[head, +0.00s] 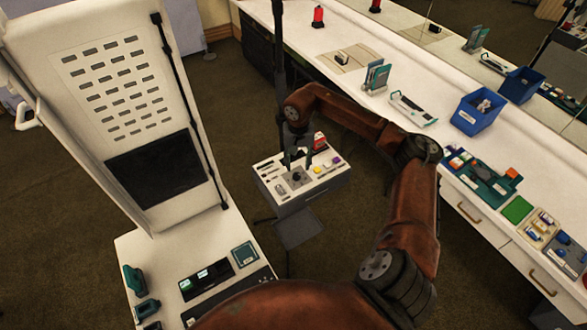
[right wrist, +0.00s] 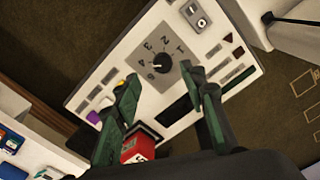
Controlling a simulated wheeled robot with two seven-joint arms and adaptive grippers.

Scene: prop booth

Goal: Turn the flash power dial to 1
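The flash power dial (right wrist: 162,63) is a small black round knob on a grey square plate, ringed by printed numbers, in the right wrist view. The 1 is at the upper right of the knob. A small light mark on the knob faces left, away from the 1; its exact number is too small to read. The dial also shows in the head view (head: 297,177), on top of the light grey flash unit (head: 312,192). My right gripper (right wrist: 160,74) is open, its green-padded fingertips apart on either side of the dial, with no clear contact. My left gripper is out of view.
A red block (right wrist: 138,146) sits on the flash unit close to my right fingers. A long white counter at right holds a blue bin (head: 473,118) and a teal tray (head: 484,180). A tall white panel (head: 110,90) stands at left. Carpet floor surrounds the unit.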

